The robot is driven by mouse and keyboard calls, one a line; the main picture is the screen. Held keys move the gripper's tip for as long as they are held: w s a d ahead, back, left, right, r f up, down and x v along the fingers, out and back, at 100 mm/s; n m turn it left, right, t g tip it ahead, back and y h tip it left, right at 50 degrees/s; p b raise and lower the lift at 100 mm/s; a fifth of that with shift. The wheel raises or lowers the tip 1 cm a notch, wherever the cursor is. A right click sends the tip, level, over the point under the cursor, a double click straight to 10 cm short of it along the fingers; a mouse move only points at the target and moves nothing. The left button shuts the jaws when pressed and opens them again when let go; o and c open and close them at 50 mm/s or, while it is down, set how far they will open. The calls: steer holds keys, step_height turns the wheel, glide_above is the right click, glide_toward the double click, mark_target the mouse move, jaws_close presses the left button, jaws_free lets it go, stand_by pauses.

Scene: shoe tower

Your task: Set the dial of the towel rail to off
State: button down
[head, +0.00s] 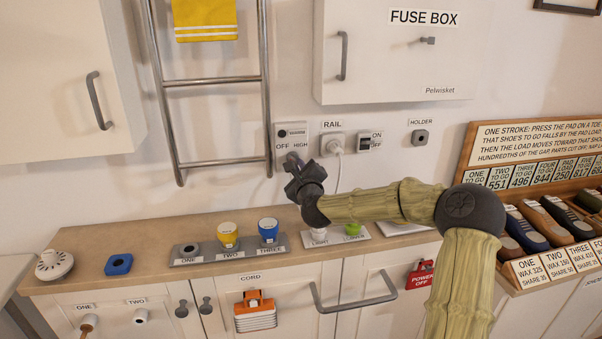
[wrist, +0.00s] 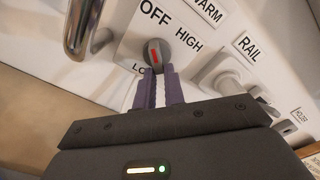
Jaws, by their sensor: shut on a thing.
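The towel rail's dial (wrist: 157,52) is a dark grey knob with a red mark, on a white plate lettered OFF, HIGH and, partly hidden, LO. In the wrist view the red mark runs roughly along the line toward OFF; which end is its pointer is hard to tell. My gripper (wrist: 160,72) has its purple fingers shut on the knob from below.
The fuse box (head: 395,60) hangs above. Cups (head: 228,235) stand on the counter (head: 130,235) below. The rail's upright is close to the dial's left.

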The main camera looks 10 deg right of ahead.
steer(key=shift+f+m, duration=0.2)
steer(key=shift+m, duration=0.1)
steer(key=c, duration=1.5)
jaws_free()
steer(key=shift+r, duration=0.1)
steer(key=shift+s, duration=0.15)
steer(key=s, duration=1.7)
steer(key=shift+s, duration=0.1)
